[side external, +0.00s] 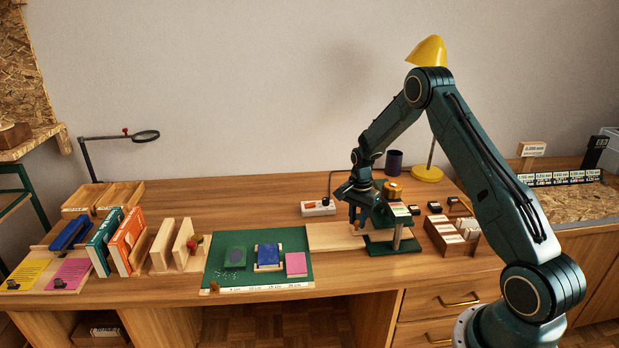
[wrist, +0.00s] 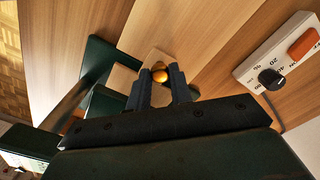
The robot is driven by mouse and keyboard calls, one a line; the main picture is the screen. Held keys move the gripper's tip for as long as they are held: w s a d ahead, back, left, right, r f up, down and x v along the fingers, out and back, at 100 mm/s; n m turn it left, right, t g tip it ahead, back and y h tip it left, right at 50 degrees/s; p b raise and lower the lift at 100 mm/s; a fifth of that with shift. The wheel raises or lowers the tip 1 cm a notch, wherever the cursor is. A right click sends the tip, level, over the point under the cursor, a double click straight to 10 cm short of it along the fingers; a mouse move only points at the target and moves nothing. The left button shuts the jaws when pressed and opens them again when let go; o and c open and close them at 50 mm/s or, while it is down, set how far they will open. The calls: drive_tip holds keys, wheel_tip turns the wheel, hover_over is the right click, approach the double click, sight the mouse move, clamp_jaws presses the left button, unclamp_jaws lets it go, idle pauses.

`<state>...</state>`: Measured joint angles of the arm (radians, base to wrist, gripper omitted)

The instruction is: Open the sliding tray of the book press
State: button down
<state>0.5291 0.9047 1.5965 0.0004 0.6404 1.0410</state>
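The book press (side external: 395,246) is dark green with metal columns and stands right of the mat in the side view. Its green frame (wrist: 97,58) shows left of the fingers in the wrist view. A pale flat wooden board (side external: 332,238) lies against the press's left side; I cannot tell whether it is part of the tray. My gripper (side external: 357,225) points down beside the press. In the wrist view my fingertips (wrist: 160,74) sit on both sides of a small brass knob (wrist: 160,76), with no clear gap. The tray's body is mostly hidden.
A white power strip (side external: 318,208) with an orange switch lies behind the board. A green cutting mat (side external: 225,282) with books is at the left. A divided wooden box (side external: 450,240) stands right of the press, and a yellow lamp (side external: 427,174) behind it.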

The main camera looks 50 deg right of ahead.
drive_tip(key=w+a, duration=0.9)
drive_tip(key=shift+w+a, duration=0.3)
drive_tip(key=shift+w, duration=0.1)
drive_tip(key=c, duration=1.5)
unclamp_jaws()
drive_tip(key=shift+c, duration=0.2)
wheel_tip(320, 180, up, 14)
drive_tip(key=shift+s, duration=0.1)
